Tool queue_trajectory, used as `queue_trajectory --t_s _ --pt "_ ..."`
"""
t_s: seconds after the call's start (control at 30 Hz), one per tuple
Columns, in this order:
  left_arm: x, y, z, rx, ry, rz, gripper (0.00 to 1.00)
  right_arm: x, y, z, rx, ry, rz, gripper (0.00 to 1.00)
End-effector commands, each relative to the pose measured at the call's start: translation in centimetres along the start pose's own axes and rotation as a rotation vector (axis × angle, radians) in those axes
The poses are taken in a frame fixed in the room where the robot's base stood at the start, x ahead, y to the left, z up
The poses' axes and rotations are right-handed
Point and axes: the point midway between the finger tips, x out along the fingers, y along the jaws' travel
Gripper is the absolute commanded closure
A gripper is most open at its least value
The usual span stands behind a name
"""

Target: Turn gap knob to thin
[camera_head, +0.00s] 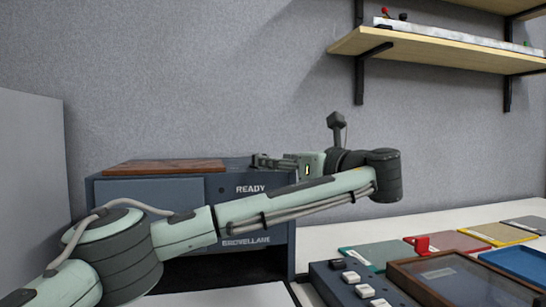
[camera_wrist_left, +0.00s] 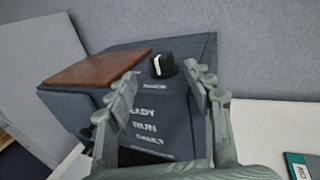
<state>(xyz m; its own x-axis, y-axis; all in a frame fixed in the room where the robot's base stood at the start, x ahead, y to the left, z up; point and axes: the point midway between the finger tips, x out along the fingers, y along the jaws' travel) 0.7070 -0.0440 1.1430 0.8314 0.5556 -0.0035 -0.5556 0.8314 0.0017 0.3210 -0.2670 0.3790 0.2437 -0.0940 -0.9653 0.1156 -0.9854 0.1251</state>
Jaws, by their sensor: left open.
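The gap knob (camera_wrist_left: 164,65) is black with a white pointer line and stands on the top of a dark blue-grey machine (camera_wrist_left: 190,52). A small label sits beside it, too small to read. In the left wrist view my left gripper (camera_wrist_left: 161,75) is open, its fingers on either side of the knob in the picture, with no contact visible. In the head view my left gripper (camera_head: 258,160) is over the machine's top right, and the knob cannot be made out. The machine (camera_head: 150,190) shows READY lettering on its front. My right gripper is out of view.
A brown wooden board (camera_head: 165,167) lies on the machine's top, left of the knob. At right on the table are a dark button panel (camera_head: 330,280), a wood-framed tray (camera_head: 410,268) and several coloured folders. A wall shelf (camera_head: 440,48) hangs above right.

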Motion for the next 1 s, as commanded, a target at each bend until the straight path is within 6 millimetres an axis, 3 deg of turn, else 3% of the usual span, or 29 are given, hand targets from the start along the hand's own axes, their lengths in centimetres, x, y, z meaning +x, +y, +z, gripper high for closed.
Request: queue_trajectory --t_s 0.17,0.63,1.0 --pt "0.5 0.0 0.1 0.001 -0.003 0.002 0.48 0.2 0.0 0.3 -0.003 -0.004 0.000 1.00" --pt "7.0 0.0 0.1 0.001 -0.003 0.003 0.48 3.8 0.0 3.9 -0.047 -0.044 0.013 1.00" --pt "7.8 0.0 0.1 0.001 -0.003 0.001 0.48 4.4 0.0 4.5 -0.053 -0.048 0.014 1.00"
